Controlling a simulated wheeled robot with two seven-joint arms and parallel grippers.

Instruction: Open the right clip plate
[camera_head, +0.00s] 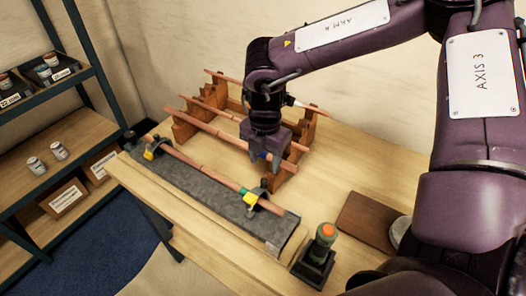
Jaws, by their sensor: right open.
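The right clip plate (249,198) is a small yellow piece at the right end of the grey fixture (205,193) on the table. It sits by a dark clamp around the copper pipe (205,173) that lies along the fixture. Whether the plate is open or closed is too small to tell. A matching yellow clip plate (149,155) is at the fixture's left end. My right gripper (263,167) points down beyond the right clip plate, apart from it, over the near side of the wooden rack. It is open. My left gripper is not in view.
A wooden rack (282,172) with several copper pipes stands behind the fixture, close to my right gripper. A green, orange-topped item (326,234) stands in a black holder (312,268) at the front right. A brown board (367,222) lies right of it. Shelves (50,130) stand at left.

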